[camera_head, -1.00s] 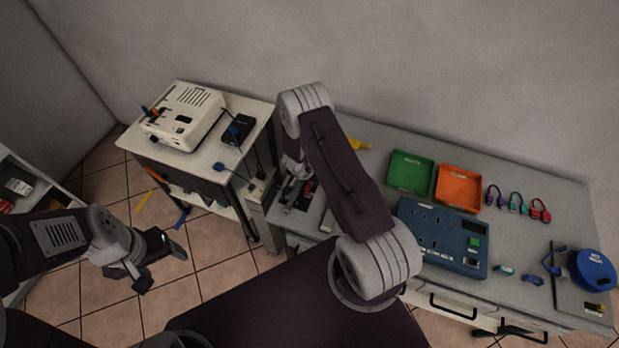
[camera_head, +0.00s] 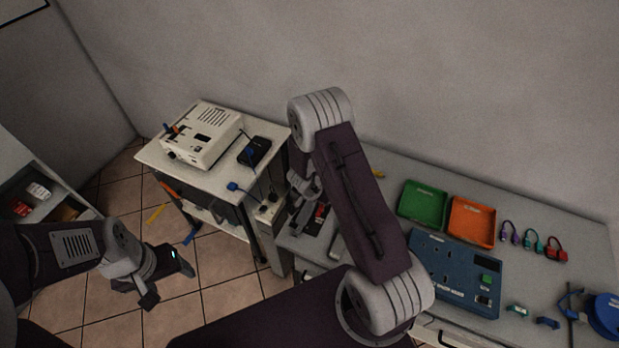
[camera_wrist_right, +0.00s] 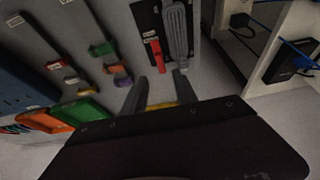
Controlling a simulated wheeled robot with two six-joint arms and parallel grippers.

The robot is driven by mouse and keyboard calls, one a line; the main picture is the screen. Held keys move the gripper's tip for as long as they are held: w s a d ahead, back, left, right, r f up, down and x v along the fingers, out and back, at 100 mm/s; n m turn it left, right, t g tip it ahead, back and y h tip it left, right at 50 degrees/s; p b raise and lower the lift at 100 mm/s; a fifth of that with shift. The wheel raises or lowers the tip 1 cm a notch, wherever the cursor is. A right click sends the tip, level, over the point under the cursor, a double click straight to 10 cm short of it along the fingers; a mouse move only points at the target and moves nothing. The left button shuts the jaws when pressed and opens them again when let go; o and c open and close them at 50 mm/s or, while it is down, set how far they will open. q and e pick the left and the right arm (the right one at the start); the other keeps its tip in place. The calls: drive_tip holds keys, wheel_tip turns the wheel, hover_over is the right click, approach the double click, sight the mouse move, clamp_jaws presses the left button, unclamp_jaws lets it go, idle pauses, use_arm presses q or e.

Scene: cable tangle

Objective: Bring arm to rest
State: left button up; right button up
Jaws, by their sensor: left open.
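My left gripper (camera_head: 168,282) is open and empty, over the tiled floor at the lower left in the head view. My right arm (camera_head: 355,200) rises bent in the middle of the head view, above the near left part of the workbench. Its gripper is partly hidden behind the arm there. In the right wrist view the right gripper (camera_wrist_right: 160,78) has its two fingers apart with nothing held between them. A black mat with a red-handled tool (camera_wrist_right: 155,52) and a grey ridged piece (camera_wrist_right: 176,30) lies beyond the fingertips.
The workbench holds a green tray (camera_head: 423,203), an orange tray (camera_head: 471,221), a blue panel (camera_head: 455,270), several coloured cables and a blue reel (camera_head: 606,312). A side cart (camera_head: 190,178) bears a white device (camera_head: 200,135). A shelf unit (camera_head: 40,170) stands left.

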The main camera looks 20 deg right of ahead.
drive_tip(key=w+r+t+b, duration=0.2)
drive_tip(key=w+r+b, duration=0.2)
drive_tip(key=w+r, duration=0.15)
drive_tip(key=s+a+r+n+t+y+b, duration=0.2)
drive_tip(key=a+r+n+y+b, duration=0.1)
drive_tip(key=a+r+n, duration=0.3)
drive_tip(key=s+a+f+n+g, duration=0.1)
drive_tip(key=s+n+g, duration=0.2)
drive_tip(key=s, duration=1.6)
drive_tip(key=g, duration=0.2)
drive_tip(key=shift+a+f+n+g+y, duration=0.25)
drive_tip(key=shift+a+n+g+y, duration=0.15)
drive_tip(key=shift+s, duration=0.1)
